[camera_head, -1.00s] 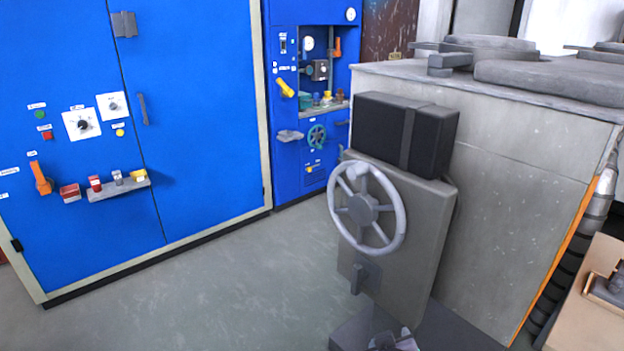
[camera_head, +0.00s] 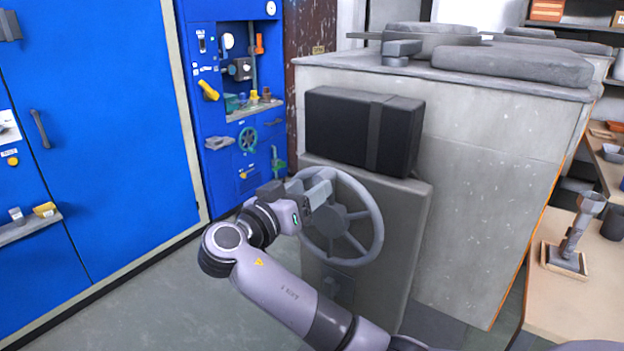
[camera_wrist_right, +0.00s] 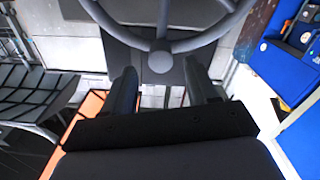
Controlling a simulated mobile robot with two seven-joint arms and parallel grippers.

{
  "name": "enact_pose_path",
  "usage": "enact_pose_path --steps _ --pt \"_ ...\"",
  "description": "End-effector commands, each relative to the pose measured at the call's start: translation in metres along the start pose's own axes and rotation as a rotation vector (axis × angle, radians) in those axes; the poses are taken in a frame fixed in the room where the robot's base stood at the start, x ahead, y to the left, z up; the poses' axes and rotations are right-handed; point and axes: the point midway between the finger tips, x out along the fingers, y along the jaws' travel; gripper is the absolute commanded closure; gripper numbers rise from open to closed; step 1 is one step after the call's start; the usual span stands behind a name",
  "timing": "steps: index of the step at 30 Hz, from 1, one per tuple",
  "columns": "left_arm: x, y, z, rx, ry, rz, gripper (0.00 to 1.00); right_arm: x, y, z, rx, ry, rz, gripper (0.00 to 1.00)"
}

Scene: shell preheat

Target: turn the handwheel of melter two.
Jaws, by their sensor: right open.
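The grey spoked handwheel (camera_head: 374,235) stands upright on the front of a grey housing (camera_head: 405,215), below a black box (camera_head: 345,130). No label naming the melter is readable. My right gripper (camera_head: 320,187) is at the wheel's upper left rim in the head view and covers part of it. In the right wrist view the gripper's two dark fingers (camera_wrist_right: 163,82) are spread apart with nothing between them. The curved rim and spokes of the handwheel (camera_wrist_right: 188,44) show beyond the fingertips. I cannot tell whether the gripper touches the rim. My left gripper is not in view.
A large grey concrete-like block (camera_head: 485,185) stands behind the housing. A blue cabinet (camera_head: 100,150) is at the left, and a blue panel with a smaller green handwheel (camera_head: 248,139) is behind. A wooden table (camera_head: 590,283) is at the right. Grey floor (camera_head: 215,300) lies open at lower left.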

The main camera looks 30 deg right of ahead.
Motion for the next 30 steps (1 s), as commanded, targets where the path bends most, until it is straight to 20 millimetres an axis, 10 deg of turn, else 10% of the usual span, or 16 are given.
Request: enact_pose_path --steps 18,24,30 --pt "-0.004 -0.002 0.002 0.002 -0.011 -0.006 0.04 0.042 -0.001 0.000 -0.002 -0.001 -0.003 0.42" --pt "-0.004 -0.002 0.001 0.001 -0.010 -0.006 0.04 0.042 -0.001 0.000 -0.002 -0.001 -0.003 1.00" --pt "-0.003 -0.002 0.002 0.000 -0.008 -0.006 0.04 0.042 -0.001 0.001 0.000 0.000 -0.004 1.00"
